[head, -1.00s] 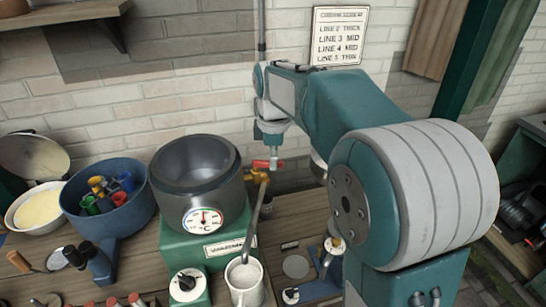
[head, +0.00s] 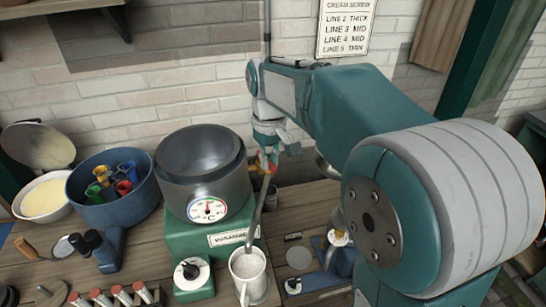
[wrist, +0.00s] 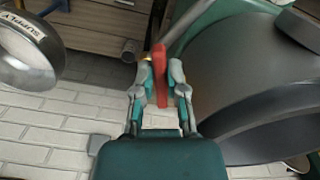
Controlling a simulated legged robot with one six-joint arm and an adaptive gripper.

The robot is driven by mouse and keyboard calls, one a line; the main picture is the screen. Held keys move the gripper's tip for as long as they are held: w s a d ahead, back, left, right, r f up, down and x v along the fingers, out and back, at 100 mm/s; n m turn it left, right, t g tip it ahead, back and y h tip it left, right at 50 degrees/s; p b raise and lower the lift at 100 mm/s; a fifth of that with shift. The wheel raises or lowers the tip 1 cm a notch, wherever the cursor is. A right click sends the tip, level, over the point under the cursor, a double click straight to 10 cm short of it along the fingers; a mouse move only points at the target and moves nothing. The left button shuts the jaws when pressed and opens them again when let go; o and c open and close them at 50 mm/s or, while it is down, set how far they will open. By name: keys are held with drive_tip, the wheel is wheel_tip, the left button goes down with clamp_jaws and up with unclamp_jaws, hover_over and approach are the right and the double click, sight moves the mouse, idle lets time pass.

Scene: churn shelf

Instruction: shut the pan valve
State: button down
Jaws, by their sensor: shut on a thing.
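The dark grey pan (head: 172,190) stands on a green warmer base (head: 185,236) and has a round dial on its front. It also fills the right of the wrist view (wrist: 245,85). The pan valve's red handle (wrist: 160,78) lies between the two fingers of my gripper (wrist: 160,80), which is shut on it. Its brass body (wrist: 147,60) shows only in part. In the head view my gripper (head: 268,155) is at the right side of the pan and hides most of the valve. A grey spout pipe (head: 256,218) slopes down to a white mug (head: 241,290).
A blue pot (head: 82,204) with coloured cups and a bowl of cream (head: 42,202) stand left of the pan. A steel vessel marked "supply" (wrist: 25,65) is left of my gripper in the wrist view.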

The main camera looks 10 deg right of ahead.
drive_tip(key=shift+s+a+m, duration=0.1)
drive_tip(key=shift+a+m, duration=0.25)
drive_tip(key=shift+m, duration=0.55)
drive_tip(key=shift+a+m, duration=0.35)
drive_tip(key=shift+m, duration=0.55)
drive_tip(key=c, duration=0.7)
unclamp_jaws()
drive_tip(key=shift+a, duration=0.1)
wheel_tip(320, 180, up, 12)
drive_tip(key=shift+a+f, duration=0.1)
drive_tip(key=s+d+f+t, duration=0.1)
drive_tip(key=s+f+t, duration=0.1)
drive_tip(key=s+f, duration=0.2)
drive_tip(key=s+d+f+t, duration=0.1)
drive_tip(key=s+f, duration=0.3)
drive_tip(key=s, duration=0.6)
drive_tip(key=s+d+f+t, duration=0.2)
drive_tip(key=s+f, duration=0.2)
drive_tip(key=s, duration=0.2)
drive_tip(key=shift+s+d+f+t, duration=0.2)
drive_tip(key=shift+s+d+t, duration=0.1)
drive_tip(key=shift+s, duration=0.1)
